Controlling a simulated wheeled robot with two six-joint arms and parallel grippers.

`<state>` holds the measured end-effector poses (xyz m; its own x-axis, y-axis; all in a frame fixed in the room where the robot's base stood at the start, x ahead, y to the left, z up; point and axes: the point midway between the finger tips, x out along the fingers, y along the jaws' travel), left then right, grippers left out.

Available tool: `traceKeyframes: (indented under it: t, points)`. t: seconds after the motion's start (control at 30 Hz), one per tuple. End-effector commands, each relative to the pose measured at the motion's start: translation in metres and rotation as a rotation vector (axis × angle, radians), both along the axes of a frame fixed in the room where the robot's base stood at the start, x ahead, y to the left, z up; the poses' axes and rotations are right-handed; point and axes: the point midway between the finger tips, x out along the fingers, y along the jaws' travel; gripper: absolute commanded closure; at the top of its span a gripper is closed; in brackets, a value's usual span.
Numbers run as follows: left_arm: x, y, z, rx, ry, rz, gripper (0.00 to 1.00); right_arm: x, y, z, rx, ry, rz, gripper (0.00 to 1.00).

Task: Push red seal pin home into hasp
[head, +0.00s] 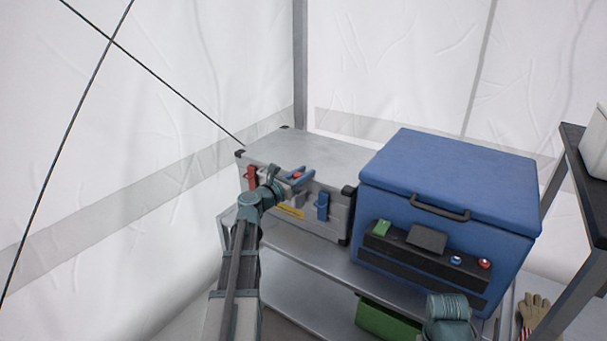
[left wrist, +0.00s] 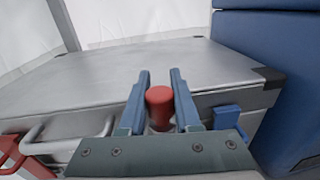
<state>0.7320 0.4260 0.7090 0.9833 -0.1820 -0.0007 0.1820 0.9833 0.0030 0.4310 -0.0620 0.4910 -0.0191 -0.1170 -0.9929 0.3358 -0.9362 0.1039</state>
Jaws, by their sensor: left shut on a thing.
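My left gripper (head: 295,179) is at the front of the grey metal case (head: 310,155), near the lid's front edge. Its two blue fingers are shut on the red seal pin (left wrist: 159,100), whose round red head shows between them in the left wrist view; it also shows as a small red spot in the head view (head: 298,174). The pin's lower part and the hasp are hidden behind the gripper, so I cannot tell how deep the pin sits. A red latch (head: 251,178) and a blue latch (head: 322,206) are on the case front. My right gripper is out of view.
A blue cooler box (head: 450,170) with a dark handle stands close on the case's right. Both stand on a metal shelf (head: 345,267). A green bin (head: 388,322) is below. A dark rack (head: 575,150) is at far right, with a glove (head: 532,312) low beside it. White tent walls are behind.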

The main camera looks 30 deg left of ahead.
Motion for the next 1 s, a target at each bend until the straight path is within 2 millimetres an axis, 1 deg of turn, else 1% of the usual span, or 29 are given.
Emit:
traceKeyframes:
  t: [0.6, 1.0]
  points:
    - [0.0, 0.0, 0.025, 0.0, 0.0, 0.0, 1.0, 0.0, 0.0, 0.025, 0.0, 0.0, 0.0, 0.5]
    - [0.0, 0.0, 0.026, 0.0, 0.0, 0.0, 1.0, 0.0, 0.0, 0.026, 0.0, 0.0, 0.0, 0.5]
